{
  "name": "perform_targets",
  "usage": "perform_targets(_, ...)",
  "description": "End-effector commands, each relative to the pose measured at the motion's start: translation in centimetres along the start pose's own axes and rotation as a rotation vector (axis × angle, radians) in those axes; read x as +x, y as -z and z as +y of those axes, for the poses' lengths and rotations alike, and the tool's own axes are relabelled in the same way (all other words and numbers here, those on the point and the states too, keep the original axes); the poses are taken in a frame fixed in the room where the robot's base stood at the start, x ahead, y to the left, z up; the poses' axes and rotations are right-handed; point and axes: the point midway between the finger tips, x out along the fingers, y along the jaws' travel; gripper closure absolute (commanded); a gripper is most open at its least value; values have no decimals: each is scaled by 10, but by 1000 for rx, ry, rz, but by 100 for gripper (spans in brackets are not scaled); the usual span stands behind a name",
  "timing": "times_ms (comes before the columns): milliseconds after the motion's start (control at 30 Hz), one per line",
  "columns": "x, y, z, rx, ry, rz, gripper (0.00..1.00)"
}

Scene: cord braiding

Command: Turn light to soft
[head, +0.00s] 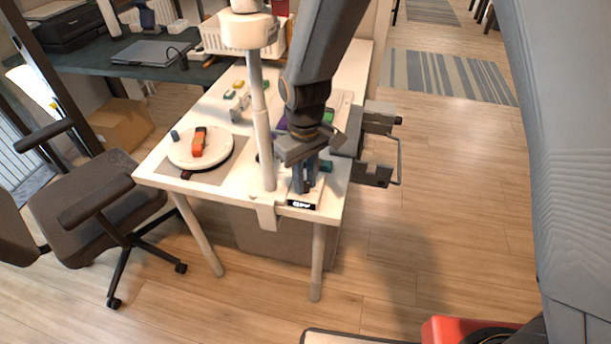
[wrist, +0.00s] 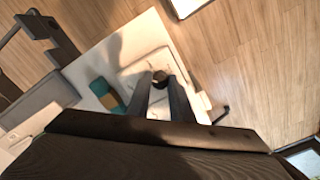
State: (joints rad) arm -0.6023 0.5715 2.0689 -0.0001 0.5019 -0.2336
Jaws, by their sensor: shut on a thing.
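A pale control box (head: 304,194) sits at the front right corner of the white table. A small dark display (head: 303,205) with white letters, too small to read surely, is on its front. My gripper (head: 304,188) points down over the box. In the wrist view, my gripper (wrist: 160,84) has a finger on each side of a dark round knob (wrist: 160,76) and is shut on it. The knob stands on the box's pale top (wrist: 148,65). In the head view the fingers hide the knob. A white lamp post (head: 262,130) rises just left of my gripper.
A teal block (wrist: 105,95) lies beside the box. A round white turntable (head: 200,147) with an orange and dark piece (head: 198,142) stands at the table's left. Grey brackets (head: 372,175) jut from the right edge. An office chair (head: 100,195) stands left.

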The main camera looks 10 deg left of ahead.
Motion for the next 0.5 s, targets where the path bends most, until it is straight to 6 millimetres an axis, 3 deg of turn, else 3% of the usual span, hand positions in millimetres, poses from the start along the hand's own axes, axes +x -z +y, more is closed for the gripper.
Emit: perform_targets(500,-2,1,0,413,0,2,100)
